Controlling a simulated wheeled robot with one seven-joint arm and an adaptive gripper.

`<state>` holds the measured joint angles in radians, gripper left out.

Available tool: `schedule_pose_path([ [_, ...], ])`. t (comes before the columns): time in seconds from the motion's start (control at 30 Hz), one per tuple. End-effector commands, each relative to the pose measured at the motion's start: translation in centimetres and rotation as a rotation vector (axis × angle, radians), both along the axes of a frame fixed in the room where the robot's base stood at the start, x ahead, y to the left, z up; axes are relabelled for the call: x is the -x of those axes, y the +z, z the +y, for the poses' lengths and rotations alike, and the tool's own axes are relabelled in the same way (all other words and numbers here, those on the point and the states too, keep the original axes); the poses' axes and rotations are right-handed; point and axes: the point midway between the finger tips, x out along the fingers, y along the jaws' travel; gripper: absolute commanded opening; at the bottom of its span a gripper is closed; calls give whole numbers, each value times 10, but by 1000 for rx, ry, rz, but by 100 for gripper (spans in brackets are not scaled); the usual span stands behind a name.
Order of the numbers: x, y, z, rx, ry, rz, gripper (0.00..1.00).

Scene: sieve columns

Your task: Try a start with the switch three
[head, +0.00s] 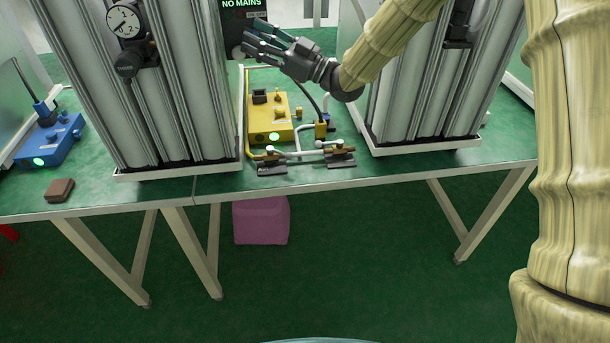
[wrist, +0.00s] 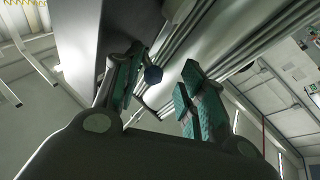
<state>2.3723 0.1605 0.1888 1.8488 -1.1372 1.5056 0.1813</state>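My gripper (head: 256,38) is in the upper middle of the head view, its fingers pointing left, in front of a dark panel between two metal columns. In the wrist view my gripper (wrist: 160,80) has its two teal-padded fingers apart with nothing between them. A yellow box (head: 270,118) with dark controls and a lit green button stands on the table below my gripper. A blue box (head: 48,142) with a lever and a green light stands at the far left. I cannot read a number three on any switch.
Tall column banks (head: 180,90) and (head: 425,90) flank my arm closely. A "NO MAINS" sign (head: 241,4) is above. Two small clamp-like parts (head: 270,167) and (head: 340,158) lie at the green table's front edge. A brown block (head: 60,190) lies left. A pink box (head: 260,220) is on the floor.

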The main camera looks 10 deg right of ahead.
Motion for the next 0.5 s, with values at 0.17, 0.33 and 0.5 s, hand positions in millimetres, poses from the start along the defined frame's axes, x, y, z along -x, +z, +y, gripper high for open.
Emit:
schedule_pose_path([
  [0.17, 4, 1, 7, 1, -103, 3, 40],
  [0.33, 6, 2, 13, 0, -198, 2, 40],
  [0.5, 7, 2, 18, 1, -290, 2, 40],
])
